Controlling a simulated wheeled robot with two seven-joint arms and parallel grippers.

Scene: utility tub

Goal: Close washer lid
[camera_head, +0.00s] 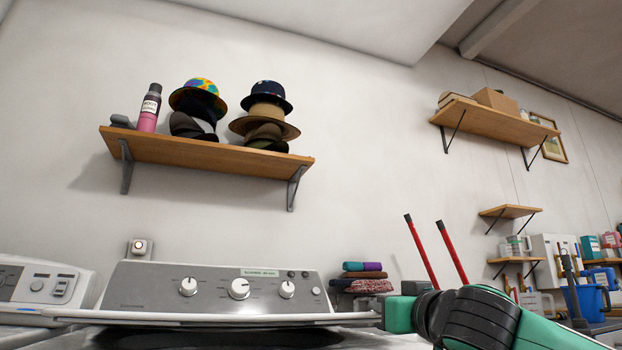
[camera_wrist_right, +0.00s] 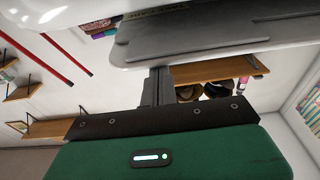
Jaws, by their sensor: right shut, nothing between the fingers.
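The washer (camera_head: 215,292) stands low in the head view, its grey control panel upright with several white knobs. A thin pale edge, apparently the lid (camera_head: 200,319), runs across in front of the panel, seen almost edge-on. A dark area shows below it; how far the lid stands open is hard to tell. My right gripper (camera_wrist_right: 157,86) is shut and empty in the right wrist view, its fingers close to a grey panel with a pale rim. In the head view its green body is at the lid's right end; contact is unclear. My left gripper is not in view.
Another white machine (camera_head: 40,288) stands at the left. A shelf (camera_head: 205,153) with hats and a bottle is on the wall above. Folded towels (camera_head: 365,279) and red poles (camera_head: 421,252) are behind my right arm. A blue bucket (camera_head: 588,302) is at the right.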

